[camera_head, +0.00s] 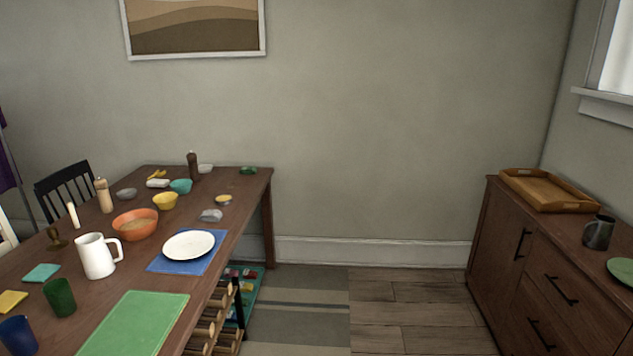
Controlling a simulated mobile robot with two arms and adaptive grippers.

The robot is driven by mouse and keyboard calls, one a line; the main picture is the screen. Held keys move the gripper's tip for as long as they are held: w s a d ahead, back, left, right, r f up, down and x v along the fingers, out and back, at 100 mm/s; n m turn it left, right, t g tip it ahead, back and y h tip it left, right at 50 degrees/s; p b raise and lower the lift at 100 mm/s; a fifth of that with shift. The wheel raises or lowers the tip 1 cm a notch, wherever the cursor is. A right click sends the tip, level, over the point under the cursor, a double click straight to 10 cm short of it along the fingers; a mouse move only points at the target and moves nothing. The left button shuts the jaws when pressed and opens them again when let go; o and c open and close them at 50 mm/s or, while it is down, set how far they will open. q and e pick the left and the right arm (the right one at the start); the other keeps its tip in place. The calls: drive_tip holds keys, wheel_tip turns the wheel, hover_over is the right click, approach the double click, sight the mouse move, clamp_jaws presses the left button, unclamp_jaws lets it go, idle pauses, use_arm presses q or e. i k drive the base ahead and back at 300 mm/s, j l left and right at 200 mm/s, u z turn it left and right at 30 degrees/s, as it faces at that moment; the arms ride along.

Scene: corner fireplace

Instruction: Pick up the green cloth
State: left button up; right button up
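A flat green rectangular cloth or mat (135,323) lies on the near part of the wooden table (228,215) at the left, with its lower edge cut off by the frame. A small dark green item (248,170) lies at the table's far right corner. It is too small to tell if it is a folded cloth. A teal square (42,272) lies at the table's left. Neither of my grippers shows in this view.
A white pitcher (95,257), green cup (60,298), orange bowl (135,225) and white plate (188,245) on a blue mat stand on the table. A bottle rack (215,325) stands beside it. A cabinet (540,260) stands right. The floor between is clear.

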sight(252, 169)
drive_tip(key=i+z, duration=0.1)
drive_tip(key=i, duration=2.35)
